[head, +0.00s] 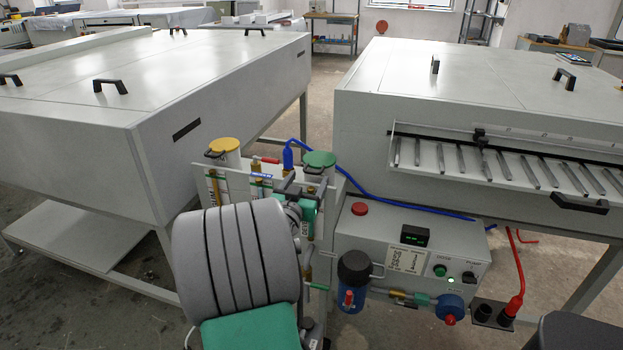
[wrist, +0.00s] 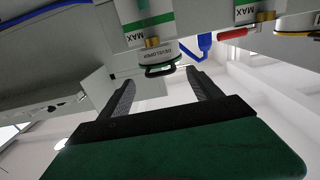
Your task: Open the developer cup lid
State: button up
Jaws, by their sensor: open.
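The developer cup lid (head: 319,158) is green and round in the head view. It sits flat and closed on top of its upright white cup. The wrist view is upside down and shows the lid edge (wrist: 160,55) with a DEVELOPER label and a dark loop handle (wrist: 160,71). My gripper (wrist: 160,76) is open and empty. In that picture its two black fingers lie either side of the handle, and I see no contact. In the head view my grey arm and other parts hide most of the gripper.
A second cup with a yellow lid (head: 224,145) stands left of the developer cup. Large grey machines stand left (head: 200,80) and right (head: 470,90). A control box (head: 350,240) stands at right front.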

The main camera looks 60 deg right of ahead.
aim_at(312, 173)
jog(key=d, duration=0.4)
jog(key=shift+w+d, duration=0.25)
jog(key=shift+w, duration=0.15)
jog(key=shift+c, duration=0.4)
grip_shut()
